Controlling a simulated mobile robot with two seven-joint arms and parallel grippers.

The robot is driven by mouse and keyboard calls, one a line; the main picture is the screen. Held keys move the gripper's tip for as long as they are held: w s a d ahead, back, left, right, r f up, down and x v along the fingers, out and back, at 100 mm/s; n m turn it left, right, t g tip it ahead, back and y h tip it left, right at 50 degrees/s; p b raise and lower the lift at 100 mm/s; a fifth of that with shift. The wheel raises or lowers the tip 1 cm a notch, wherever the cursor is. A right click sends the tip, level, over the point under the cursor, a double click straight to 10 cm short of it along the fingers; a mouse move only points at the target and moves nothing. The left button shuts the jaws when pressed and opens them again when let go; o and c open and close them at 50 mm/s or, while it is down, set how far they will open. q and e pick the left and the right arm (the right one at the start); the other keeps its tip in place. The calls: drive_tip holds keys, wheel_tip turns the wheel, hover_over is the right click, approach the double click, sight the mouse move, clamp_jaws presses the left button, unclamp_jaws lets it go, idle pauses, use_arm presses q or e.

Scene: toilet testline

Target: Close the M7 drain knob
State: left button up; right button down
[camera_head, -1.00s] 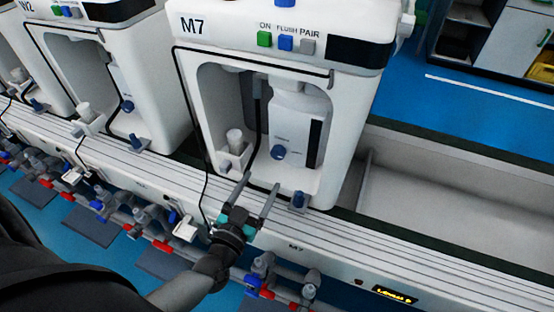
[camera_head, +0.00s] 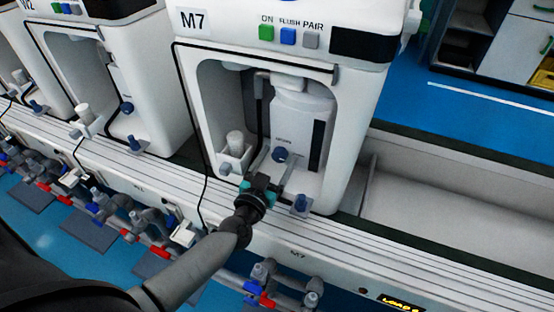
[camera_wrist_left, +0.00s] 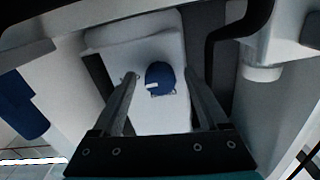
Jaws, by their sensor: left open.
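The M7 unit (camera_head: 192,20) is a white cabinet with an open front bay. Inside it, a white tank (camera_head: 303,112) carries a round blue knob (camera_head: 280,154) under a small label I cannot read. In the left wrist view this blue knob (camera_wrist_left: 160,76), with a white mark on it, shows between the fingers. My left gripper (camera_head: 278,166) is open, with its fingers reaching into the bay just in front of the knob. It also shows in the left wrist view (camera_wrist_left: 162,84). I cannot tell whether the fingers touch the knob. My right gripper is out of view.
Another blue knob (camera_head: 300,203) stands on the bay's front lip, right of my gripper. A white cup (camera_head: 235,142) sits at the bay's left. Pipes and valves (camera_head: 268,283) run below the rail. A similar unit (camera_head: 140,90) stands left.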

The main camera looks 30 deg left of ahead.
use_arm(q)
clamp_jaws()
idle(0.4)
